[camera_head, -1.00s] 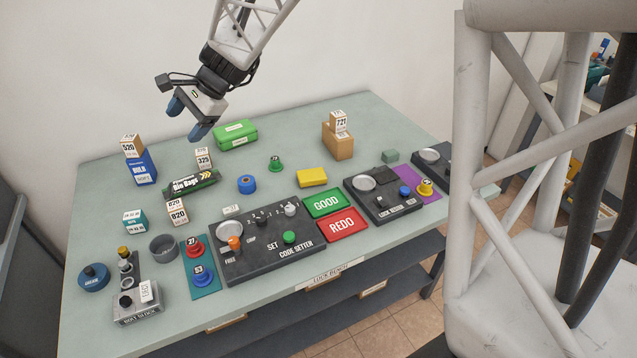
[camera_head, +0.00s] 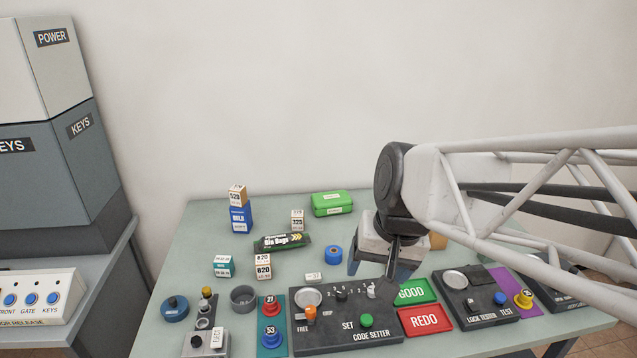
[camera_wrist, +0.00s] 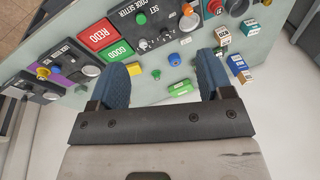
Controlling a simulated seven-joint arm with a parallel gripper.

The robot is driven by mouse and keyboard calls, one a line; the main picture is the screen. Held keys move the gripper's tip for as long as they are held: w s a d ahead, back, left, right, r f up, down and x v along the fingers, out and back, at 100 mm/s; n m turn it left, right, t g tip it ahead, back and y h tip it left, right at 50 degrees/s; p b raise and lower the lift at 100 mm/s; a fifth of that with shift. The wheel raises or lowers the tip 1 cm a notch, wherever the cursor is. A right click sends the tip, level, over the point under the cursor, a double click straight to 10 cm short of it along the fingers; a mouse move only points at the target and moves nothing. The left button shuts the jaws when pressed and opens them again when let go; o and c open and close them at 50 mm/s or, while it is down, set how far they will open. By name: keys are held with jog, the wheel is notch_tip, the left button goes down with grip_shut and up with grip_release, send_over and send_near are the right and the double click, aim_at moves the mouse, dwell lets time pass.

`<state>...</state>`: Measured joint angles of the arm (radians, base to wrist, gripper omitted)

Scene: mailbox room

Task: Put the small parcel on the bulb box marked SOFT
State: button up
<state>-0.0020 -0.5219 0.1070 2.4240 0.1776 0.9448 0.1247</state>
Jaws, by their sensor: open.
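A blue bulb box (camera_head: 241,219) stands upright at the back left of the table. A small brown parcel (camera_head: 237,195) with a white label reading 520 rests on top of it. The word SOFT is too small to read surely now. In the wrist view, the blue box (camera_wrist: 246,78) and the parcel (camera_wrist: 237,63) show at the right edge. My gripper (camera_head: 374,266) is open and empty above the middle-right of the table, apart from both.
The code setter (camera_head: 340,330) fills the front. My arm hides the back right.

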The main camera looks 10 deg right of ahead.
jog(key=s+d+f+n+h, duration=0.1)
jog(key=s+d+n, duration=0.1)
jog(key=s, duration=0.4)
jog(key=shift+s+d+f+h, duration=0.25)
jog(key=shift+d+h, duration=0.15)
jog(key=shift+d, duration=0.1)
